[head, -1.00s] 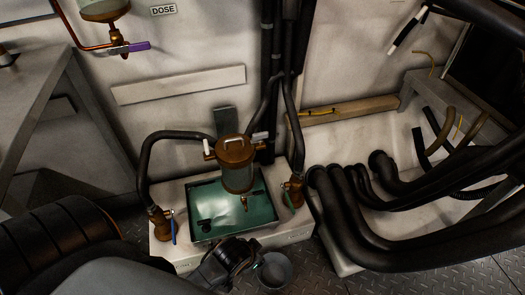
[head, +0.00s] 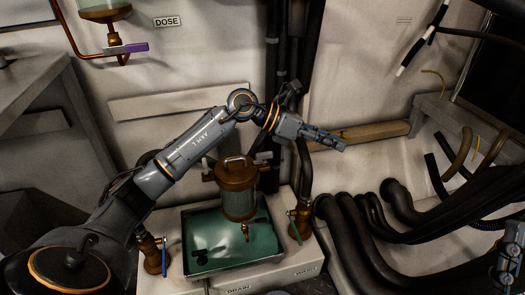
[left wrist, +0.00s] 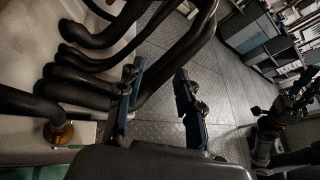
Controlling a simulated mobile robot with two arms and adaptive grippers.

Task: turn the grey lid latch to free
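The brown strainer pot (head: 238,200) stands over the green tray, its round lid (head: 236,168) closed and topped by a loop handle. The grey lid latch (head: 262,158) shows small at the lid's right side; its exact angle is hard to tell. A pale lever (head: 207,166) is on the left side. My left gripper (head: 335,142) is up and right of the lid, pointing right, touching nothing. In the left wrist view its two fingers (left wrist: 160,95) are apart with nothing between them. Part of my right arm (head: 512,250) shows at the right edge; its fingers are unclear.
The green tray (head: 255,255) sits on a white plinth (head: 285,268). Valves with a blue handle (head: 164,258) and a green handle (head: 295,231) flank it. Thick black hoses (head: 350,225) fill the right. A wooden rail (head: 375,133) lies behind my left gripper.

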